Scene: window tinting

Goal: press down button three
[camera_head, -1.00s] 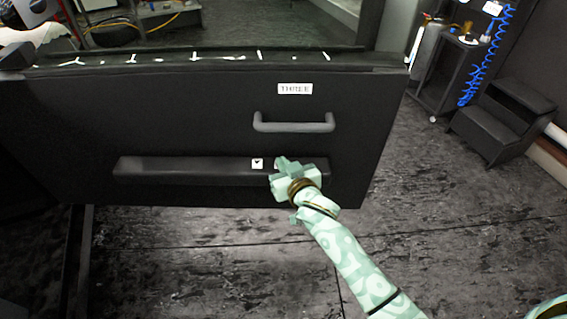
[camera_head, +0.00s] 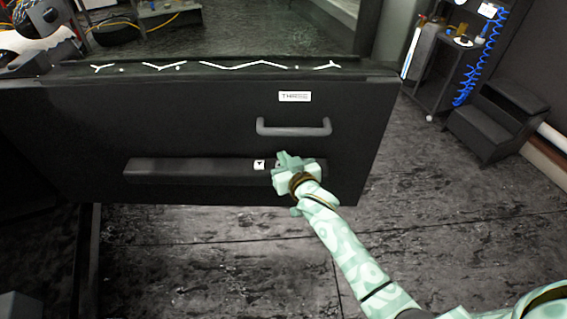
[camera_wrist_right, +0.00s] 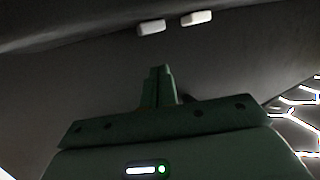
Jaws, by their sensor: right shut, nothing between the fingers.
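A dark door panel (camera_head: 200,115) stands in front of me, with a white label (camera_head: 294,96) reading THREE and a grey pull handle (camera_head: 293,128). Below it a long dark armrest ledge (camera_head: 190,172) carries a small white button with a dark down mark (camera_head: 259,164). My mint-green right gripper (camera_head: 283,158) is just right of this button and covers the ledge's right part. In the right wrist view its fingers (camera_wrist_right: 160,70) are shut and empty. Two pale buttons, a left one (camera_wrist_right: 151,27) and a right one (camera_wrist_right: 197,18), lie beyond the fingertips, seemingly apart from them. My left gripper is not in view.
A black step stool (camera_head: 495,120) and a dark cart (camera_head: 440,80) with a blue coiled hose (camera_head: 482,70) stand at the right. The dark floor (camera_head: 230,250) below the panel is open. A white and black object (camera_head: 40,45) is at the upper left.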

